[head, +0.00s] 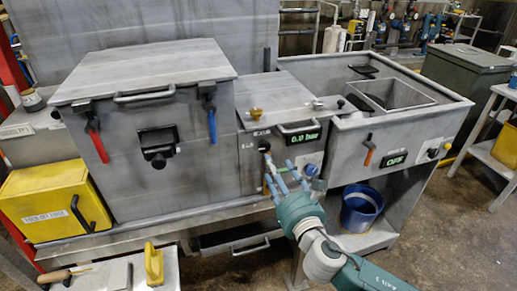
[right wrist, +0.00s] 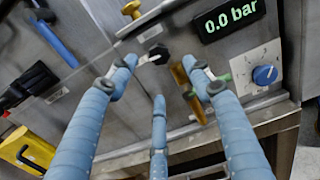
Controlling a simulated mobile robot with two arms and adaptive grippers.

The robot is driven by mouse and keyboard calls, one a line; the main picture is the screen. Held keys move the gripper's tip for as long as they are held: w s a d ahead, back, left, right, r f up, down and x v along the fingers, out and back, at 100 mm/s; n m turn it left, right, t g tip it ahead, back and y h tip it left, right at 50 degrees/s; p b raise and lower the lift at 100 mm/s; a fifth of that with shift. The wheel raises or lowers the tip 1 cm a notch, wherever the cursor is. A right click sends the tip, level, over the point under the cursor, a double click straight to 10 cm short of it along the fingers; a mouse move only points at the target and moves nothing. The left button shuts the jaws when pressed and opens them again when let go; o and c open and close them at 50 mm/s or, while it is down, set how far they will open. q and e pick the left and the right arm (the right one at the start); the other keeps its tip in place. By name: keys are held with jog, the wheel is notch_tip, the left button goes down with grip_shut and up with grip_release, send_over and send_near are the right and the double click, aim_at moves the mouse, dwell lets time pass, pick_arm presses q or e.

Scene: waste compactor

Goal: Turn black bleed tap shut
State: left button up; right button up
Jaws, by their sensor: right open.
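The black tap (right wrist: 159,51) sits on the front of the small steel unit, below a label, with a pale metal piece at its side. In the head view the black tap (head: 264,146) shows left of the display and just above my fingers. My right gripper (head: 280,172) has blue padded fingers, spread open and empty in front of this panel. In the right wrist view the black tap lies between and beyond the fingertips of my right gripper (right wrist: 160,82), apparently not gripped. Contact cannot be told. My left gripper is not in view.
The pressure display (right wrist: 229,18) reads 0.0 bar. A blue dial (right wrist: 265,75) and a brass pipe (right wrist: 181,76) are close by the right finger. A red-handled lever (head: 95,138), a blue-handled lever (head: 212,122) and a blue bucket (head: 360,207) are farther off.

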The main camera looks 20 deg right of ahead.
aim_at(265, 149)
jog(key=w+p, duration=0.1)
jog(key=w, duration=0.8)
jog(key=shift+w+a, duration=0.1)
jog(key=shift+a, duration=0.05)
